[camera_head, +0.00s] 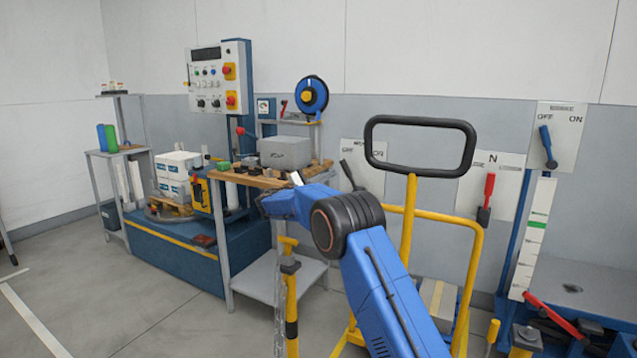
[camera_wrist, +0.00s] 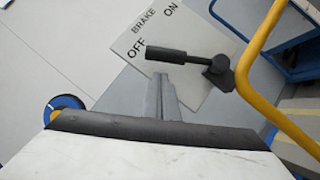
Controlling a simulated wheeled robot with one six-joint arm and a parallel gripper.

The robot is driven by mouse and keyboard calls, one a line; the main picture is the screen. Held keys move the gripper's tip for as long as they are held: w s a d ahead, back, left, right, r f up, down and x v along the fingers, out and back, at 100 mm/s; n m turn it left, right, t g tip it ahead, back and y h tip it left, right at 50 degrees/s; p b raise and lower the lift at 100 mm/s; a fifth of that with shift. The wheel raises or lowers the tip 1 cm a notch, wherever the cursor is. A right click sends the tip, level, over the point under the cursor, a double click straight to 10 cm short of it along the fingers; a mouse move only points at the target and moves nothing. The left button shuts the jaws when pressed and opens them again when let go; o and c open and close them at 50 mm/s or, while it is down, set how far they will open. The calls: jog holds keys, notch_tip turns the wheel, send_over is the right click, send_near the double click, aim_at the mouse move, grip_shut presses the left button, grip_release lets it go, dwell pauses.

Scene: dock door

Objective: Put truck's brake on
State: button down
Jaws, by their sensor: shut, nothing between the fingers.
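The brake panel (camera_wrist: 150,30), a pale plate marked BRAKE, OFF and ON, is on the wall. Its black lever (camera_wrist: 180,54) points to the OFF side. In the head view the panel (camera_head: 373,160) is partly hidden, and the lever (camera_head: 347,172) leans left. My gripper (camera_wrist: 163,82) is shut and empty, its fingertips just below the lever handle in the wrist view. I cannot tell whether they touch it. In the head view my arm largely hides the gripper. A yellow-framed truck (camera_head: 474,262) with a black hoop handle (camera_head: 425,121) stands right of my arm.
A red lever (camera_head: 489,190) on a panel marked N and a blue lever (camera_head: 548,147) on an OFF/ON panel are farther right. A workbench (camera_head: 262,181) with a grey box stands left of my arm. The floor at front left is clear.

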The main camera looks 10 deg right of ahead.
aim_at(343, 167)
jog(key=shift+s+d+r, duration=0.2)
jog(key=shift+d+r, duration=0.05)
jog(key=shift+d, duration=0.25)
jog(key=shift+s+d+r, duration=0.15)
jog(key=shift+d+r, duration=0.05)
jog(key=shift+d, duration=0.25)
jog(key=shift+r, duration=0.15)
jog(key=shift+s+d+r+m+g+y, duration=0.2)
jog(key=shift+s+d+r+m+g, duration=0.2)
jog(key=shift+m, duration=0.3)
jog(key=shift+s+d+r+m+g+y, duration=0.25)
jog(key=shift+r+m, duration=0.2)
jog(key=shift+m, duration=0.25)
jog(key=shift+s+d+r+m+g+y, duration=0.2)
jog(key=shift+s+d+r+m+y, duration=0.15)
jog(key=shift+s+d+m+y, duration=0.75)
jog(key=shift+s+d+r+m+g+y, duration=0.25)
jog(key=shift+s+d+m+y, duration=0.4)
jog(key=shift+d+m, duration=0.8)
jog(key=shift+s+d+r+m+g+y, duration=0.1)
jog(key=shift+s+d+r+m+y, duration=0.3)
jog(key=shift+s+d+m+y, duration=0.7)
jog(key=shift+w+d+m, duration=0.1)
jog(key=shift+w+m, duration=0.15)
jog(key=shift+m, duration=0.1)
